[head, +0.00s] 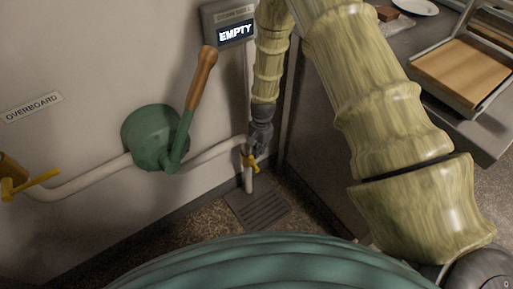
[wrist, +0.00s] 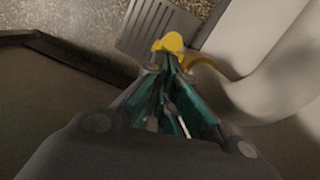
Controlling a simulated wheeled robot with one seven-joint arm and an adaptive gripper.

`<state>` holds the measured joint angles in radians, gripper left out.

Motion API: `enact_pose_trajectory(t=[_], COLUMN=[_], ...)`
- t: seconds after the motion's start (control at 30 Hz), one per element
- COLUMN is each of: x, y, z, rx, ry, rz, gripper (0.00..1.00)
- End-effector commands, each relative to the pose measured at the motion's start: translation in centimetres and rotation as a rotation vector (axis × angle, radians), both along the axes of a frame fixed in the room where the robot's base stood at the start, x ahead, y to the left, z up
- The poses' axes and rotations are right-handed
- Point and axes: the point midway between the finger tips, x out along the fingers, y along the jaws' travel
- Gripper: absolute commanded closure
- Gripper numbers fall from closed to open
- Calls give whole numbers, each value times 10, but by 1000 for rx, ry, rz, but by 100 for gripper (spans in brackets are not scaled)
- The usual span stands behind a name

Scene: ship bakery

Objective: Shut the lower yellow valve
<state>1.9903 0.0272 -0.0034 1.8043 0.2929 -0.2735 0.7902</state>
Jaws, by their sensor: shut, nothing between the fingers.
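The lower yellow valve (head: 251,161) sits on a white pipe above the floor drain. In the wrist view its yellow handle (wrist: 172,42) shows just beyond the fingertips, with a curved yellow part to the right. My gripper (head: 257,147) is shut and empty, with its fingertips at or very close to the valve; I cannot tell if they touch. The gripper also fills the lower middle of the wrist view (wrist: 167,68). In the head view the gripper and arm hide part of the valve and pipe. Another yellow valve (head: 30,185) is at the far left, under the OVERBOARD label.
A green pump (head: 153,138) with a wooden-handled lever (head: 202,78) stands on the wall pipe, left of my gripper. A display (head: 235,33) above reads EMPTY. A floor grate (head: 260,207) lies below. A counter with a wooden-topped tray (head: 465,70) is at right.

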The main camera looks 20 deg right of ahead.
Motion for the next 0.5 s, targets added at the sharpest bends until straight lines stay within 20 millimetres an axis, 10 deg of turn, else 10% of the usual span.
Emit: enact_pose_trajectory(t=[0.5], x=[-15], y=[41], z=[-1], rx=[0], ry=[1], rz=[-7], gripper=[100])
